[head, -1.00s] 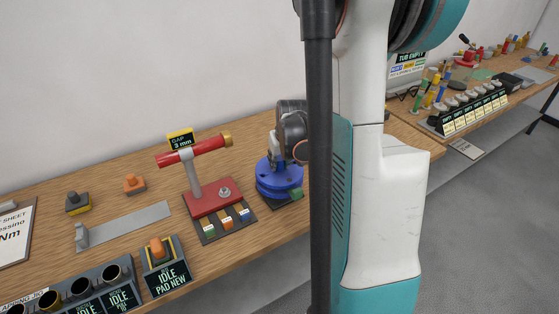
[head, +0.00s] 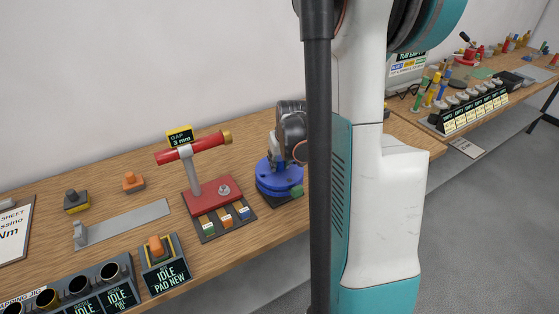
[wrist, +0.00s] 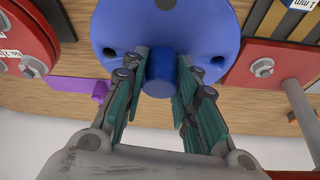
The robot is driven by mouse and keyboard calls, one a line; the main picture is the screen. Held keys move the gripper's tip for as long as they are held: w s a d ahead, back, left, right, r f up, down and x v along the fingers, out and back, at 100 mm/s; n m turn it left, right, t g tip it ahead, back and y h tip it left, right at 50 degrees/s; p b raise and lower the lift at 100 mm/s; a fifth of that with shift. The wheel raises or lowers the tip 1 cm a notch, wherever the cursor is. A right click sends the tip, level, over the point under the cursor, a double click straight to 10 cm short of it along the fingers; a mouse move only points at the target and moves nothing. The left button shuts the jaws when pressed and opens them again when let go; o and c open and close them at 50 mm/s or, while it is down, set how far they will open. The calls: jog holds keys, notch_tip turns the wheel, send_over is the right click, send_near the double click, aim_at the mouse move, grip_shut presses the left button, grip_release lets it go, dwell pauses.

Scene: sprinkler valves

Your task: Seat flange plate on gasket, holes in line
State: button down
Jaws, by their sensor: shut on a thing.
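The blue flange plate (head: 279,178) is a round disc at the back right of the bench in the head view, low over a dark base. In the wrist view the plate (wrist: 165,22) fills the top middle, with dark holes to the left and right. My gripper (wrist: 160,72) is shut on the plate's blue central stub, with a green-padded finger on each side. In the head view my gripper (head: 291,125) is above the plate, partly hidden by my own dark column. The gasket cannot be made out, and I cannot tell whether the holes line up under the plate.
A small green piece (head: 297,190) sits at the plate's right edge. The bench front edge is close.

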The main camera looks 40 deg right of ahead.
jog(key=shift+f+b, duration=0.35)
jog(key=shift+f, duration=0.05)
jog(key=c, duration=1.2)
grip_release()
jog(key=p+v, duration=0.5)
jog(key=v, duration=0.3)
